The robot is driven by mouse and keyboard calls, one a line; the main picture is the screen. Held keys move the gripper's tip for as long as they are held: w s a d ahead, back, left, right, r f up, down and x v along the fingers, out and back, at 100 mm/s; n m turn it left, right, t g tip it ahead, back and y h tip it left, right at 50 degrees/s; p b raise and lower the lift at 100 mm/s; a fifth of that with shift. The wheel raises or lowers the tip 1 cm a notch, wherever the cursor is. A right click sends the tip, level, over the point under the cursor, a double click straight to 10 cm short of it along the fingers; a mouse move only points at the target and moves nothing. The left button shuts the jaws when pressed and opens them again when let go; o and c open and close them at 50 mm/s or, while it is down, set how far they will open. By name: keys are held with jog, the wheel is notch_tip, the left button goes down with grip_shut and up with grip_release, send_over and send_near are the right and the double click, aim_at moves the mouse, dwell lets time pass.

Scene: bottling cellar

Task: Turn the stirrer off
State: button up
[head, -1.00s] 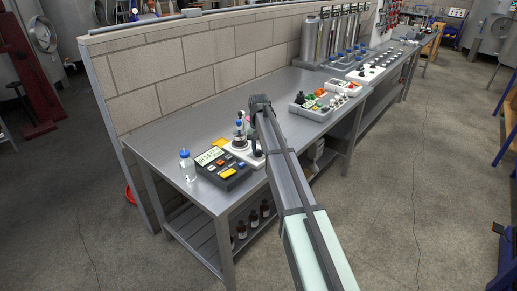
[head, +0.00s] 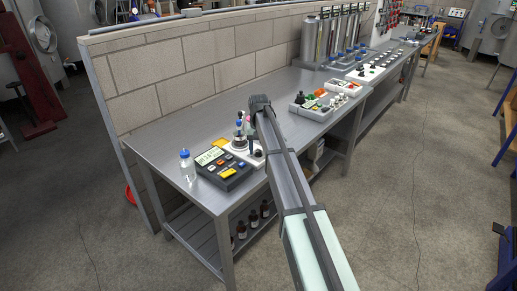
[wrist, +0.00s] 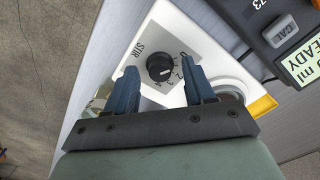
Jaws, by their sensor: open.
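The stirrer (head: 236,148) is a white unit on the steel bench, partly hidden behind my arm in the head view. In the wrist view its white face (wrist: 185,38) carries the letters "STIR" and a round black knob (wrist: 159,67) with a numbered scale starting at 0. A light pointer line shows on the knob, pointing towards the numbers on its lower right. My gripper (wrist: 162,84) is open, with one blue finger on each side of the knob and a gap visible on both sides. Whether the fingertips are level with the knob cannot be told.
A dark meter (head: 224,168) with a lit display stands left of the stirrer, near a clear bottle with a blue cap (head: 187,166). A grey tray (head: 318,112) of small items lies to the right. Bare bench (head: 165,137) lies towards the block wall.

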aim_at(259, 151)
jog(key=shift+r, duration=0.15)
notch_tip(259, 151, up, 14)
jog(key=shift+f, duration=0.25)
dwell(0.4)
